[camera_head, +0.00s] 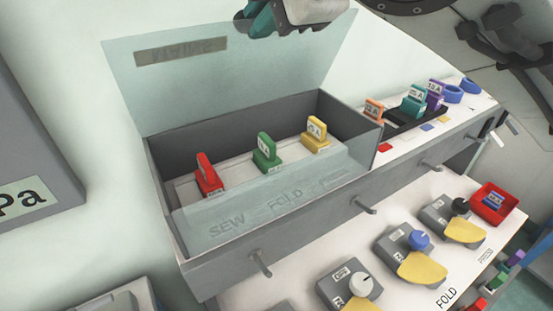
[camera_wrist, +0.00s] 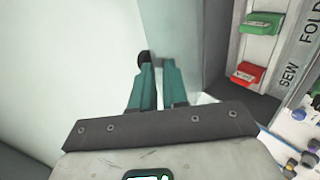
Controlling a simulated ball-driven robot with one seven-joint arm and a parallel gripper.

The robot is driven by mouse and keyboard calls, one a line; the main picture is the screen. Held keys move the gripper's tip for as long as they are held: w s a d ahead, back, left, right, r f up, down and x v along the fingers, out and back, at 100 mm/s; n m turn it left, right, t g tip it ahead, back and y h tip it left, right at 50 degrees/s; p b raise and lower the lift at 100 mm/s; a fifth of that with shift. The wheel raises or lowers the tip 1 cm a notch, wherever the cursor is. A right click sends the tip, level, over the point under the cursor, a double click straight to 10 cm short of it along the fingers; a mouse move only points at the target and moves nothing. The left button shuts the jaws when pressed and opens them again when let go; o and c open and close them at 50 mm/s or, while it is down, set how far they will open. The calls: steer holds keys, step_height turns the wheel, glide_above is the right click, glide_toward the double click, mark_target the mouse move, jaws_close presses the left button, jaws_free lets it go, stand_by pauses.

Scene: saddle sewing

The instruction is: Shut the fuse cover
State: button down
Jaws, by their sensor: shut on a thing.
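The fuse cover (camera_head: 260,75) is a clear tinted panel standing open, tilted up at the back of the grey fuse box (camera_head: 362,152). Inside the box are a red fuse (camera_head: 207,175), a green fuse (camera_head: 266,152) and a yellow fuse (camera_head: 316,133). My gripper (camera_head: 254,16) is at the cover's top edge. In the wrist view, its teal fingers (camera_wrist: 160,68) are closed on the edge of the cover (camera_wrist: 172,30). The exact contact is partly hidden by the fingers.
Below are hooks (camera_head: 365,207) on the shelf front and switch knobs (camera_head: 420,240). A grey panel (camera_head: 35,130) is on the left wall.

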steer(key=shift+s+d+f+t+y+b, duration=0.35)
steer(key=shift+s+f+b, duration=0.3)
steer(key=shift+b, duration=1.05)
steer(key=shift+s+d+b, duration=0.1)
steer(key=shift+d+b, duration=0.05)
steer(key=shift+b, duration=0.2)
steer(key=shift+s+d+f+t+y+b, duration=0.4)
steer(key=shift+s+f+t+b, duration=0.3)
steer(key=shift+b, duration=1.35)
steer(key=shift+d, duration=0.1)
steer(key=shift+s+d+f+t+y+b, duration=0.3)
steer(key=shift+s+f+t+b, duration=0.35)
steer(key=shift+b, duration=1.4)
steer(key=shift+d+f, duration=0.1)
steer(key=shift+s+d+f+t+y+b, duration=0.25)
steer(key=shift+f+b, duration=0.25)
steer(key=shift+b, duration=0.7)
steer(key=shift+s+d+f+t+y+b, duration=0.1)
steer(key=shift+s+f+t+y+b, duration=0.25)
steer(key=shift+b, duration=0.85)
